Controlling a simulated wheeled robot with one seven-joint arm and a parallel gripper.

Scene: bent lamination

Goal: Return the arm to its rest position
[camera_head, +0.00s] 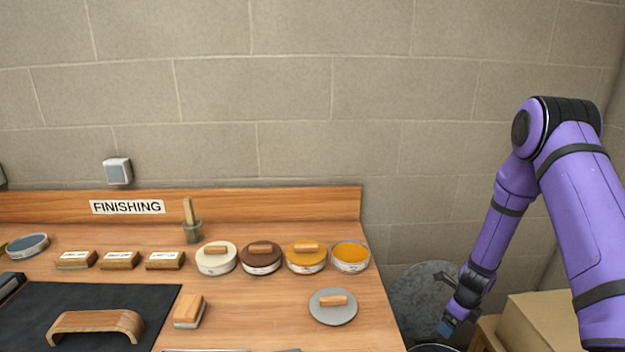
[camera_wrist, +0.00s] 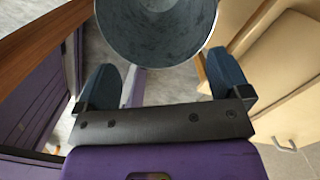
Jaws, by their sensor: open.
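My purple arm reaches down on the right side of the head view. My gripper (camera_head: 447,328) is low, past the right end of the bench, pointing downward. In the wrist view my gripper (camera_wrist: 163,78) has its two blue-grey fingers spread wide, with nothing between them. A grey metal bin (camera_wrist: 158,35) lies beyond the fingertips in that view, its inside looking empty where visible. In the head view only a bit of rim (camera_head: 432,347) shows at the bottom edge.
The wooden bench (camera_head: 365,318) holds a bent wooden piece (camera_head: 95,322) on a black mat (camera_head: 30,302), several tins, wooden blocks and a grey lid (camera_head: 333,307). A grey round disc (camera_head: 412,297) stands behind my gripper. Cardboard-coloured boxes (camera_head: 545,322) stand close at right.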

